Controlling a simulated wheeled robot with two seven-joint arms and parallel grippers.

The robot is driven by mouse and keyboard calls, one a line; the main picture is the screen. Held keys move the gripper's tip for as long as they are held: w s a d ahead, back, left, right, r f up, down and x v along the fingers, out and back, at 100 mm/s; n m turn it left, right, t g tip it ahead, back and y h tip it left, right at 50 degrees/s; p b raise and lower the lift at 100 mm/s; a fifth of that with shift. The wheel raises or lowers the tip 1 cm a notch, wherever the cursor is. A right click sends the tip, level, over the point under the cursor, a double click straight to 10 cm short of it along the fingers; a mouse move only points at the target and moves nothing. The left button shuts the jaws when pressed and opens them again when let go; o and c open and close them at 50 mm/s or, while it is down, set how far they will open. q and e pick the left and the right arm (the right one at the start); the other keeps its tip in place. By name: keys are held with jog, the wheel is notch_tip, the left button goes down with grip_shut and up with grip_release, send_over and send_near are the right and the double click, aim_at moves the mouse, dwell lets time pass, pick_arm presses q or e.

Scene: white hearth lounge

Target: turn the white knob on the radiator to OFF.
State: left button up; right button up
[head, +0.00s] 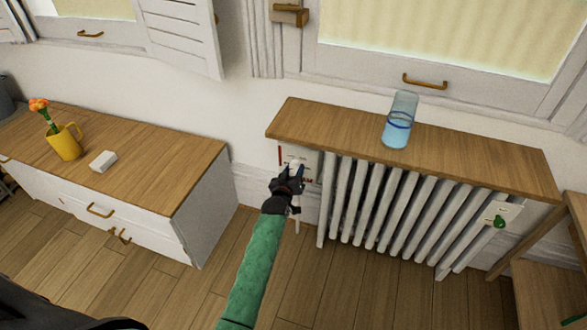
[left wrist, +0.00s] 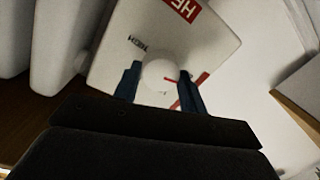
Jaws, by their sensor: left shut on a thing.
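The white radiator (head: 372,200) stands under a wooden shelf, with a white plate (head: 314,160) at its left end. In the left wrist view the plate (left wrist: 108,62) carries red lettering starting "HE", smaller dark lettering and a red line. The round white knob (left wrist: 158,75) sits on this plate between my two dark fingers. My left gripper (head: 290,176) is shut on the knob and hides most of it in the head view. The left gripper also shows in the left wrist view (left wrist: 161,88). The knob's pointing direction cannot be told. My right gripper is not in view.
A green knob (head: 499,222) is at the radiator's right end. A glass of blue liquid (head: 399,122) stands on the wooden shelf (head: 330,125). A cabinet (head: 190,165) at left bears a yellow mug (head: 66,143) with a flower and a white block (head: 103,161). Floor before the radiator is clear.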

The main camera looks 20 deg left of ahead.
pick_arm(q)
jog(key=shift+n, duration=0.4)
jog(key=shift+p, duration=0.3)
jog(key=o, duration=1)
jog(key=shift+c, duration=0.2)
jog(key=s, duration=0.7)
jog(key=shift+s+r, duration=0.3)
jog(key=shift+s, duration=0.1)
